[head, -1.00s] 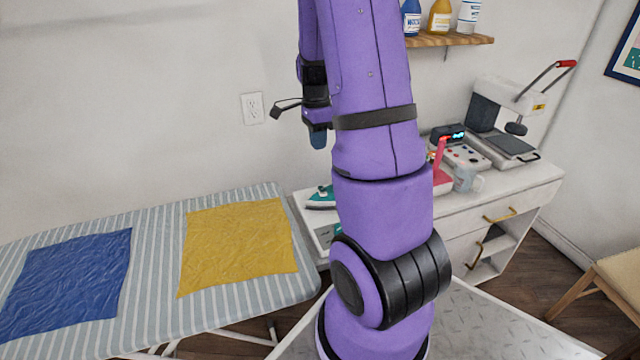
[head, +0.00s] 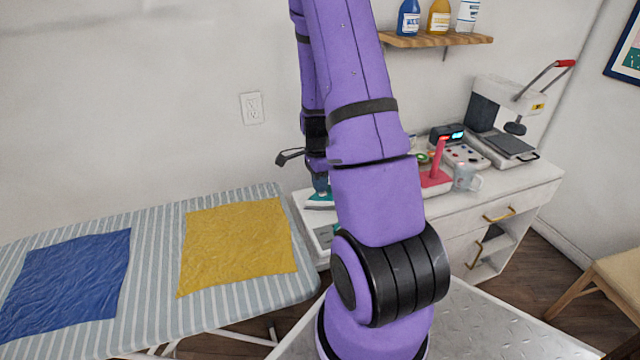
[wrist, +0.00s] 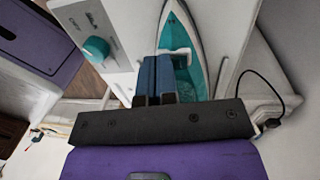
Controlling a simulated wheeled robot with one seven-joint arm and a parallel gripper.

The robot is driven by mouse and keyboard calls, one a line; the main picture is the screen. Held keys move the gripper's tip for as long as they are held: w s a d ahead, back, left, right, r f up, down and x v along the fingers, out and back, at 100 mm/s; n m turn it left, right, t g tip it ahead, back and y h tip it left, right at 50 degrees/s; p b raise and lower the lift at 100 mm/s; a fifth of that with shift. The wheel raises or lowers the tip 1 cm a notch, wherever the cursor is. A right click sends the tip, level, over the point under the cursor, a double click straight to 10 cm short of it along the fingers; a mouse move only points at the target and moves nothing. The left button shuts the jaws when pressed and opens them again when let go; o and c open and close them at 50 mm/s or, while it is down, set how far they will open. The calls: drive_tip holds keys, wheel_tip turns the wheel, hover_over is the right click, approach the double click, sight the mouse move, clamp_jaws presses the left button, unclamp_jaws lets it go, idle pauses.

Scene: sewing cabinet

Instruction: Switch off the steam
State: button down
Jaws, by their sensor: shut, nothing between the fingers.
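The steam iron (wrist: 197,72), teal and white, lies on the white steam station. In the head view the iron (head: 318,205) is mostly hidden behind my arm. A teal round knob (wrist: 96,48) sits on the station's white front panel (wrist: 113,22), beside small printed labels too small to read. My gripper (wrist: 157,62) has its blue fingers shut and empty. In the wrist view they overlap the near side of the iron, right of the knob and apart from it; I cannot tell whether they touch the iron. In the head view my gripper (head: 320,186) is just above the iron.
A black cable (wrist: 262,85) runs right of the iron. The striped ironing board (head: 160,270) carries a yellow cloth (head: 240,248) and a blue cloth (head: 66,285).

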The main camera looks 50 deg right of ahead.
drive_tip(key=shift+s+f, duration=0.1)
drive_tip(key=shift+f, duration=0.1)
idle(0.3)
drive_tip(key=shift+w+d+r, duration=0.25)
drive_tip(key=shift+w+d, duration=0.1)
drive_tip(key=shift+w, duration=0.35)
drive_tip(key=shift+r, duration=0.5)
wheel_tip(320, 180, up, 13)
drive_tip(key=s+a, duration=0.1)
drive_tip(key=shift+s, duration=0.35)
drive_tip(key=shift+f, duration=0.1)
